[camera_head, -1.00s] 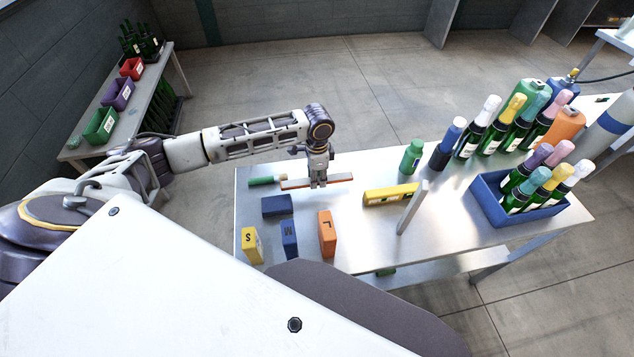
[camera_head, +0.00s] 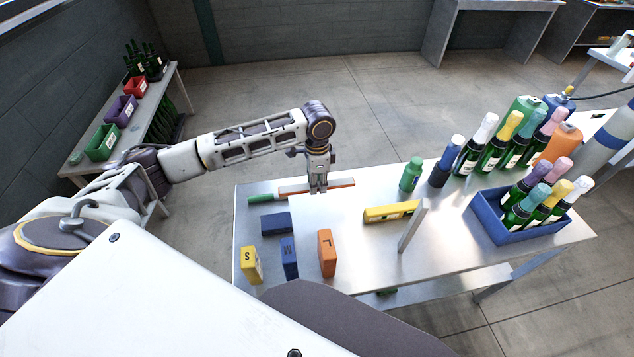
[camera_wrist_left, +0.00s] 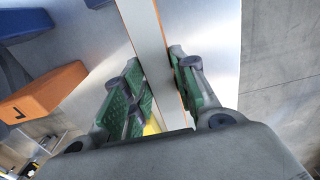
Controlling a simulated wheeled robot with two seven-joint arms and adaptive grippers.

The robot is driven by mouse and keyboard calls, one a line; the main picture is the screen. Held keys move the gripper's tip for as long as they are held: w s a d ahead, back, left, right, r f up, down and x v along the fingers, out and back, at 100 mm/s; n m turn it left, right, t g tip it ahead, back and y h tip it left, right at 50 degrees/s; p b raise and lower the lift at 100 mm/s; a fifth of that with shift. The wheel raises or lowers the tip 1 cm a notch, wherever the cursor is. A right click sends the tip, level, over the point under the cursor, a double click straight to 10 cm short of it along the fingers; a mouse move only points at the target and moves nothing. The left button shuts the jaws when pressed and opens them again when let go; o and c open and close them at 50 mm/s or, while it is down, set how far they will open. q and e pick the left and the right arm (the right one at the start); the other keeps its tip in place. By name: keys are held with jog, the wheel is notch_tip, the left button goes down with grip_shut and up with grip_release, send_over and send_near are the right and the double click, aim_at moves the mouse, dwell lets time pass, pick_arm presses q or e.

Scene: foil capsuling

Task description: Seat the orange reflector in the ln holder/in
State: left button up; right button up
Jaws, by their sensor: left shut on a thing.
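My left gripper (camera_head: 318,189) is shut on a long, thin pale strip with an orange edge (camera_head: 296,188), near the table's far edge. The strip sticks out on both sides of the fingers. In the left wrist view, the strip (camera_wrist_left: 147,38) runs between the green finger pads (camera_wrist_left: 160,100). Whether it is clear of the table is hard to tell. This is the only orange strip I see, and I cannot make out which thing is the ln holder. An orange block marked L (camera_head: 326,254) stands at the table's near side. My right gripper is not in view.
Near the L block are a blue M block (camera_head: 289,257), a yellow S block (camera_head: 250,264) and a flat blue block (camera_head: 277,223). A yellow bar (camera_head: 391,211) lies beside an upright grey plate (camera_head: 413,226). Bottles and a blue crate (camera_head: 492,227) fill the right.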

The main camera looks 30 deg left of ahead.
pick_arm(q)
jog(key=r+n+p, duration=0.1)
jog(key=s+d+r+n+p, duration=0.1)
jog(key=n+p, duration=0.1)
jog(key=shift+d+r, duration=0.2)
jog(key=shift+r, duration=0.2)
jog(key=d+r+n+p, duration=0.1)
jog(key=n+p, duration=0.1)
jog(key=s+r+n+p, duration=0.1)
jog(key=r+n+p, duration=0.1)
jog(key=n, duration=0.1)
jog(key=d+r+n+p, duration=0.1)
jog(key=n+p, duration=0.1)
jog(key=shift+s+d+r+n+p, duration=0.3)
jog(key=shift+s+r, duration=0.1)
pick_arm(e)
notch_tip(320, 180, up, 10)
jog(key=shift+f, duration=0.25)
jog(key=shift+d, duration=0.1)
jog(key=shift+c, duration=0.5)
